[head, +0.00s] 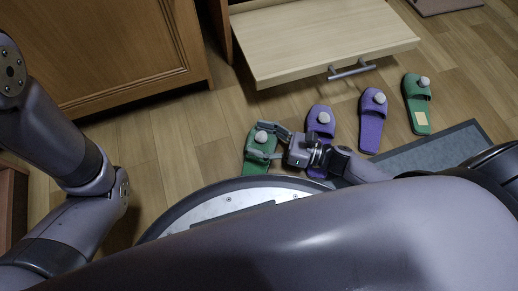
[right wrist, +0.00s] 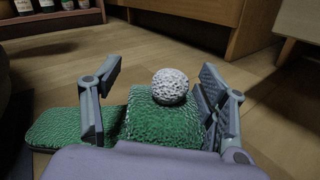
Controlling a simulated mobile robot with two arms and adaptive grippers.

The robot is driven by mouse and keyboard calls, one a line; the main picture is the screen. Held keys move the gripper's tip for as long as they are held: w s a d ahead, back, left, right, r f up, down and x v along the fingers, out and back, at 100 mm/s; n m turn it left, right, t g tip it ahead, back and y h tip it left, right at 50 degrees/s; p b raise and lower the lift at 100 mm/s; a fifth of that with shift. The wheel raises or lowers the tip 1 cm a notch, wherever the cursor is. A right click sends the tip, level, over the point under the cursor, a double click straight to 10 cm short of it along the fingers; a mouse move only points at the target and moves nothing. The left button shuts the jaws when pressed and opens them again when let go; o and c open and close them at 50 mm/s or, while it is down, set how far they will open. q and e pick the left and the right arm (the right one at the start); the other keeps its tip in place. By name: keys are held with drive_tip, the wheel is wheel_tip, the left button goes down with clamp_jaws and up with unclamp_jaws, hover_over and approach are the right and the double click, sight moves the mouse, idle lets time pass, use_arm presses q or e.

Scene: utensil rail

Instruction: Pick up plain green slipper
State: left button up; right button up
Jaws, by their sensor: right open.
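The plain green slipper (head: 256,163) lies on the floor, the leftmost of the slippers in the head view, with a grey-white pompom on its strap. My right gripper (head: 266,140) reaches it from the right. In the right wrist view the green slipper (right wrist: 165,119) shows between the two fingers of the right gripper (right wrist: 155,100). The fingers are open, one on each side of the strap and pompom; I cannot tell whether either touches it. The other green slipper (head: 416,100) has a pale patch on its sole. My left gripper is not in view.
Two purple slippers (head: 320,124) (head: 371,120) stand between the green ones, the nearer one close to my right gripper. An open wooden drawer (head: 320,40) with a metal handle juts out behind. A grey mat (head: 440,146) lies at right, a wooden cabinet (head: 90,50) at left.

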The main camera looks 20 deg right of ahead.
drive_tip(key=shift+c, duration=0.3)
clamp_jaws()
idle(0.7)
